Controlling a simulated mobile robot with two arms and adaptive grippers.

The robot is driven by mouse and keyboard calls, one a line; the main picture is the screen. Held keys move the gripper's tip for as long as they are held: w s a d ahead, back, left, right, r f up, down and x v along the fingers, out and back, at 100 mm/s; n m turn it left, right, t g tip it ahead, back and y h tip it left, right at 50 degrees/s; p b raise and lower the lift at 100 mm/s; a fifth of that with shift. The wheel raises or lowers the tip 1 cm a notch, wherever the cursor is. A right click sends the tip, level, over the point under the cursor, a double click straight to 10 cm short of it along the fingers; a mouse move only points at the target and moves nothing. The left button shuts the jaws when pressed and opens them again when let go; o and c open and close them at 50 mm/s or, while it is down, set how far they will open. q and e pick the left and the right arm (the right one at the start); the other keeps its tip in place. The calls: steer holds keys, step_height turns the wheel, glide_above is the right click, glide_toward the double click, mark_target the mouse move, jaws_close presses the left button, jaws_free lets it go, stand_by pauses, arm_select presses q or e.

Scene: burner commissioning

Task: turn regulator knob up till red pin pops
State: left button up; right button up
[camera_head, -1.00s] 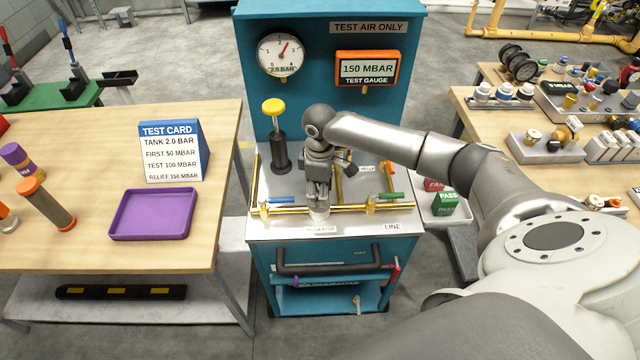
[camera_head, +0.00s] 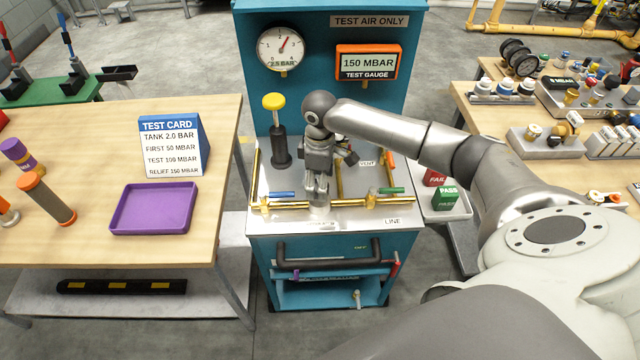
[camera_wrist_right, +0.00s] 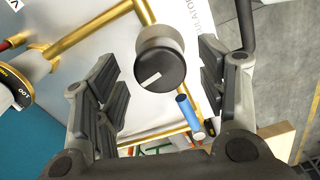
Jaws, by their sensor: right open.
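The regulator knob (camera_wrist_right: 160,65) shows in the right wrist view as a dark round cap with a white line across its face, on a grey collar. My right gripper (camera_wrist_right: 158,85) is open, with one finger on each side of the knob and gaps visible between. In the head view my right gripper (camera_head: 318,194) points down over the brass pipework at the front of the teal test cart (camera_head: 335,245) and mostly hides the knob. The test gauge (camera_head: 367,63) reads 150 MBAR. I cannot make out a red pin. My left gripper is out of view.
Beside the gripper are a blue-handled valve (camera_head: 281,194) and a green-handled valve (camera_head: 391,190). A yellow-topped pump (camera_head: 273,102) stands behind left. A dial gauge (camera_head: 281,49) is on the back panel. A purple tray (camera_head: 153,230) and test card (camera_head: 173,147) are left.

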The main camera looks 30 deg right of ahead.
step_height(320, 180, up, 10)
stand_by(0.3)
stand_by(0.4)
